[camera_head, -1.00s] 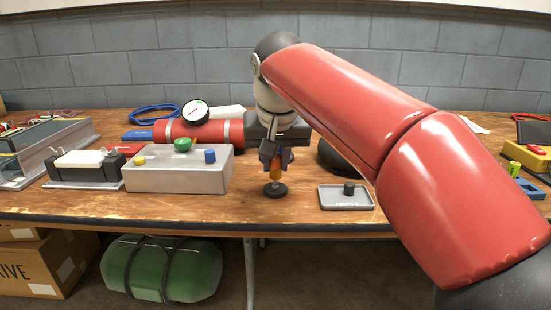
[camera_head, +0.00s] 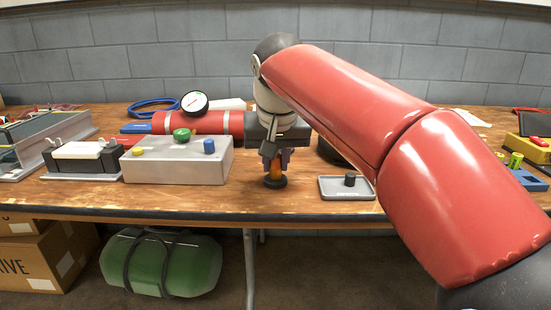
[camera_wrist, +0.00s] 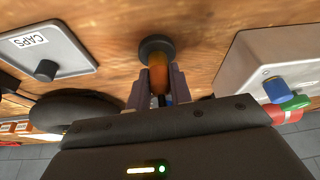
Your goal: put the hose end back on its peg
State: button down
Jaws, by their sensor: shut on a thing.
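My gripper (camera_head: 275,161) points down over the middle of the table and is shut on an upright orange piece (camera_head: 275,169). The orange piece, a short cylinder, shows between the two fingers in the wrist view (camera_wrist: 159,73). Its lower end meets a dark round disc (camera_head: 275,182) at the table top. I cannot tell whether the orange piece is seated on a peg hidden inside it or is one part with the disc. A small bit of blue (camera_wrist: 169,99) shows between the fingers. A coiled blue hose (camera_head: 154,107) lies at the back left; its run towards the gripper is hidden.
A grey box (camera_head: 178,163) with coloured knobs stands close left of my gripper. A red cylinder (camera_head: 222,123) with a gauge (camera_head: 195,102) lies behind it. A shallow grey tray (camera_head: 332,190) with a dark knob is close on the right. The table front between them is clear.

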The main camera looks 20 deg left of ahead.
jog(key=c, duration=1.2)
grip_release()
jog(key=shift+r, duration=0.1)
jog(key=p+v, duration=0.2)
jog(key=v, duration=0.5)
jog(key=shift+s+d+r, duration=0.1)
jog(key=shift+s+r, duration=0.05)
jog(key=shift+r, duration=0.15)
jog(key=s+d+f+m+p, duration=0.1)
jog(key=s+d+f, duration=0.3)
jog(key=d, duration=0.4)
jog(key=s+d+f+m+t+h+p, duration=0.1)
jog(key=s+d+f, duration=0.25)
jog(key=d, duration=0.45)
jog(key=s+d+f+m+p, duration=0.15)
jog(key=s+d+f, duration=0.25)
jog(key=d, duration=0.4)
jog(key=s+d+f, duration=0.1)
jog(key=s+f, duration=0.1)
jog(key=s+d+f, duration=0.2)
jog(key=f, duration=0.1)
jog(key=s+d+f, duration=0.1)
jog(key=s+f, duration=0.1)
jog(key=shift+d+f+p, duration=0.25)
jog(key=shift+f+p, duration=0.05)
jog(key=shift+p, duration=0.05)
